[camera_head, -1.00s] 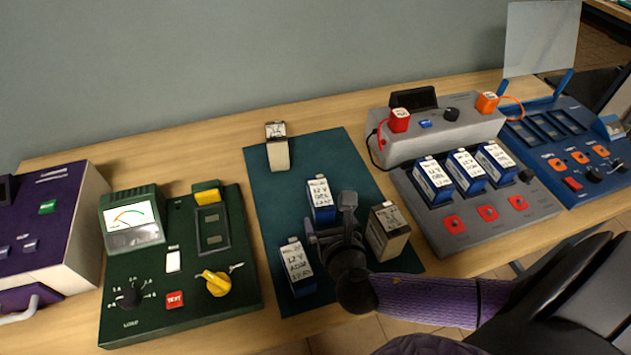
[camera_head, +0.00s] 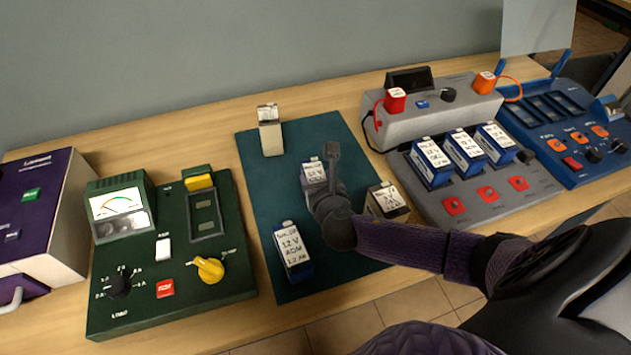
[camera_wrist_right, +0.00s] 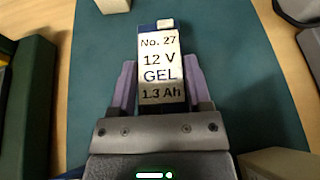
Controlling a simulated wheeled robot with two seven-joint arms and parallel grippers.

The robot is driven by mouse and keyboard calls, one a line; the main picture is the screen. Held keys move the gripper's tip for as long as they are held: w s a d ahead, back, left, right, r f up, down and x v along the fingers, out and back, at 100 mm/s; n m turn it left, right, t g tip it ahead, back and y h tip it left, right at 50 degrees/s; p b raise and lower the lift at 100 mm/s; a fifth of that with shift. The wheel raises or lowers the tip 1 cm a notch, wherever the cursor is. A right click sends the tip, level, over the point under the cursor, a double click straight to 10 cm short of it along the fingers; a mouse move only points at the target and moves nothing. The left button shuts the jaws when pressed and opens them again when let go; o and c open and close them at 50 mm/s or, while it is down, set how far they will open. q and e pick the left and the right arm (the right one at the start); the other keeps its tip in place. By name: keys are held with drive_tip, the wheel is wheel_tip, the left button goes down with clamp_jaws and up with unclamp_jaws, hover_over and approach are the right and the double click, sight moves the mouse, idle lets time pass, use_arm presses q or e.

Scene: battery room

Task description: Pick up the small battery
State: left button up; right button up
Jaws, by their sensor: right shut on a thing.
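The small battery (camera_head: 313,168), blue with a white top label, stands on the dark teal mat (camera_head: 340,135) and is partly hidden by my right gripper in the head view. In the wrist view the battery (camera_wrist_right: 160,68) reads "No. 27 12 V GEL 1.3 Ah". My right gripper (camera_head: 316,188) is over it. Its two purple fingers (camera_wrist_right: 162,88) are shut on the battery's sides in the wrist view. Whether the battery is clear of the mat I cannot tell. My left gripper is not in view.
On the mat are a blue AGM battery (camera_head: 292,252) and two cream batteries (camera_head: 270,138) (camera_head: 386,200). A green tester (camera_head: 170,290) stands left. A grey charger (camera_head: 465,205) with several batteries and a blue unit (camera_head: 575,150) stand right.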

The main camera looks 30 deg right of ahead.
clamp_jaws()
